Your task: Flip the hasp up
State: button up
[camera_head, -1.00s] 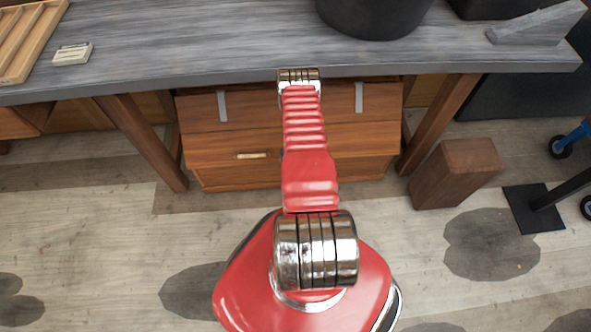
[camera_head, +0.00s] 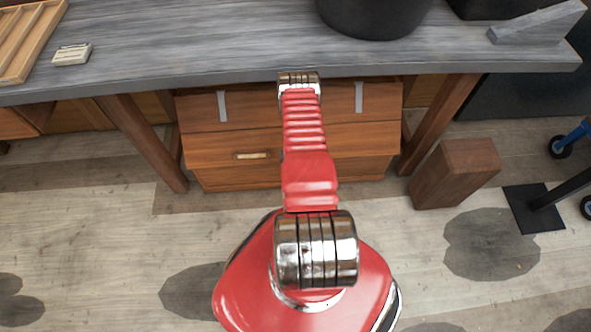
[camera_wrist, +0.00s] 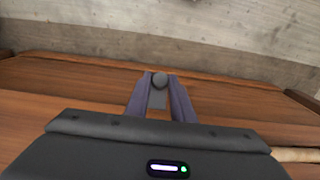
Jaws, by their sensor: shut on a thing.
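The hasp (camera_wrist: 159,81) shows in the wrist view as a small grey plate with a rounded dark knob at its end. It sits between the two fingertips of my gripper (camera_wrist: 160,94), which is shut on it. The wooden chest (camera_head: 345,137) that bears it stands on the floor under the workbench. Its brown boards also show in the wrist view (camera_wrist: 75,80). In the head view my red arm hides my gripper and the hasp.
The grey workbench top (camera_head: 200,45) overhangs the chest, with wooden legs (camera_head: 140,140) on both sides. A brown wooden block (camera_head: 455,172) stands at the right. A black pot (camera_head: 372,15) is on the bench. The floor before the chest is clear at the left.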

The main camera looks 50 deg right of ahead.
jog(key=shift+d+r, duration=0.1)
grip_shut()
jog(key=shift+w+d+r+g+y, duration=0.1)
jog(key=shift+r+g+y, duration=0.15)
jog(key=shift+g+y, duration=0.35)
jog(key=shift+w+d+r+g+y, duration=0.1)
jog(key=shift+r+g+y, duration=0.15)
jog(key=shift+g+y, duration=0.35)
jog(key=shift+w+d+r+g+y, duration=0.3)
jog(key=shift+g+y, duration=0.1)
jog(key=shift+y, duration=0.2)
jog(key=shift+r+g+y, duration=0.25)
jog(key=shift+g+y, duration=0.05)
jog(key=shift+a, duration=0.1)
jog(key=o, duration=1)
grip_release()
jog(key=shift+s+a, duration=0.1)
jog(key=shift+v, duration=3.7)
